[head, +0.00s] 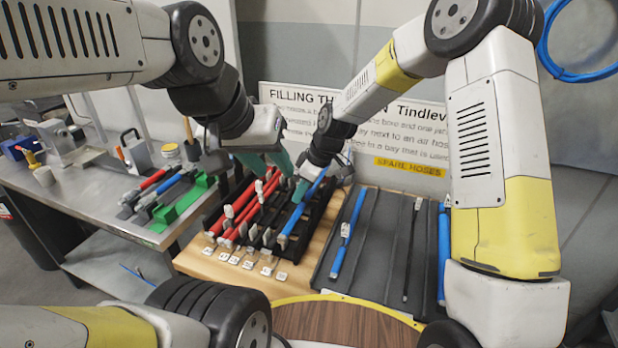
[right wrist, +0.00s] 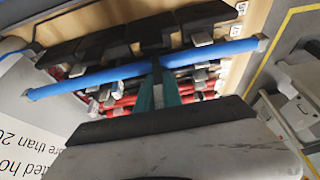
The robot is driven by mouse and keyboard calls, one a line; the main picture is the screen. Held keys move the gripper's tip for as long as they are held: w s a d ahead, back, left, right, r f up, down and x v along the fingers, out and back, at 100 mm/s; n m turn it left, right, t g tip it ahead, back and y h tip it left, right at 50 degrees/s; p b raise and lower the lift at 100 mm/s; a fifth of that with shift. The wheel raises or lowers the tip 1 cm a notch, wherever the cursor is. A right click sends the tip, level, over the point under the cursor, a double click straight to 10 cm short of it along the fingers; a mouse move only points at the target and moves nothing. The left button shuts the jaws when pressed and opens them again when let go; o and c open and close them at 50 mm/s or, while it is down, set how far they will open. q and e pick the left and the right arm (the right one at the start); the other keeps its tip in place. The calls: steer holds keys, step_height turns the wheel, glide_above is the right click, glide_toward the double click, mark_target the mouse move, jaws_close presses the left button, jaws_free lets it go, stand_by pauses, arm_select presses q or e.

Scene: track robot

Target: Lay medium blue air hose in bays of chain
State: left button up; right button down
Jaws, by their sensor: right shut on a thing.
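The chain (head: 318,222) is a black rack of long bays on a wooden board. Several red hoses (head: 232,212) and dark hoses lie in its bays. A blue hose (head: 292,222) runs lengthwise along the right part of the chain. My right gripper (head: 300,190) is shut on this blue hose; the right wrist view shows the hose (right wrist: 85,80) crossing between its teal fingers (right wrist: 157,75). I cannot tell whether the hose touches a bay floor. My left gripper (head: 268,168) is over the far left part of the chain, its teal fingers apart.
A grey tray (head: 377,240) on the right holds a blue hose (head: 347,235), a thin black hose (head: 410,250) and a thicker blue hose (head: 442,255). A metal bench (head: 85,185) on the left holds tools and hoses. A sign (head: 385,130) stands behind the chain.

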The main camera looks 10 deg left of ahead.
steer(key=shift+f, duration=3.9)
steer(key=c, duration=1.4)
jaws_free()
steer(key=shift+v, duration=3.9)
